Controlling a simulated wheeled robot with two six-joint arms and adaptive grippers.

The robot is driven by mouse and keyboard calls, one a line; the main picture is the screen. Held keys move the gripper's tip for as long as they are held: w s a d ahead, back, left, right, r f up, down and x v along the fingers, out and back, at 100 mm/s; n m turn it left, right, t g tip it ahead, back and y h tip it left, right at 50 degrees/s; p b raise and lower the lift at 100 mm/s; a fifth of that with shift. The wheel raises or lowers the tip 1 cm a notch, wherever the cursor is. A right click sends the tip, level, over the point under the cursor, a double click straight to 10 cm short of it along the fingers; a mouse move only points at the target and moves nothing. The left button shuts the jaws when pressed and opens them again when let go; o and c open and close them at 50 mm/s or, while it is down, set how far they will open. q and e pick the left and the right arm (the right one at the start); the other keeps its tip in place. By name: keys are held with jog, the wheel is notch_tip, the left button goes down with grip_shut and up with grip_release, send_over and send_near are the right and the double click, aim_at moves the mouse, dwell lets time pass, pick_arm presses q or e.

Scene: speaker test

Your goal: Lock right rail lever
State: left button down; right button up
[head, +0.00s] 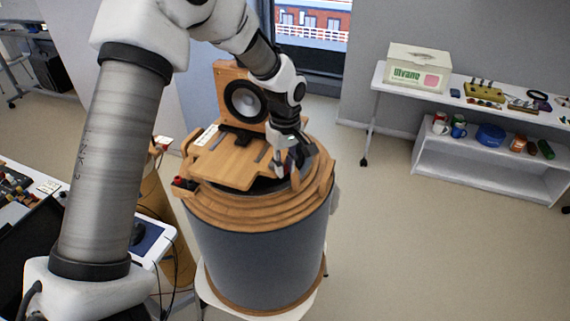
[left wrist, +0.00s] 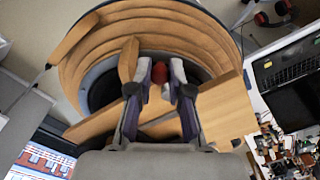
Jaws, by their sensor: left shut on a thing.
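A grey drum (head: 262,245) with stepped wooden rings (head: 245,213) carries a flat wooden board (head: 228,162) with dark strips. A wooden panel with a round black-and-white speaker (head: 247,101) stands upright at the back of the board. My left gripper (head: 291,172) is at the board's right side, over the drum's dark opening. In the left wrist view its two fingers (left wrist: 163,82) are closed on a small red knob (left wrist: 159,75). A wooden piece (left wrist: 128,62) stands just left of the fingers. I cannot tell the lever's position. My right gripper is not in view.
A white shelf table (head: 385,78) at the right back holds a box (head: 417,68), mugs and small parts. A bench with a blue-topped pad (head: 147,238) and cables is at the left. Open floor lies right of the drum.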

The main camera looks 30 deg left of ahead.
pick_arm(q)
jog(key=shift+s+r+m, duration=0.1)
jog(key=shift+m, duration=0.2)
jog(key=shift+s+a+m, duration=0.55)
jog(key=shift+m, duration=1.7)
jog(key=shift+s+a+m, duration=0.5)
jog(key=shift+m, duration=1.7)
jog(key=shift+s+a+m, duration=0.55)
jog(key=shift+m, duration=1.7)
jog(key=c, duration=1.1)
grip_release()
jog(key=shift+s, duration=0.1)
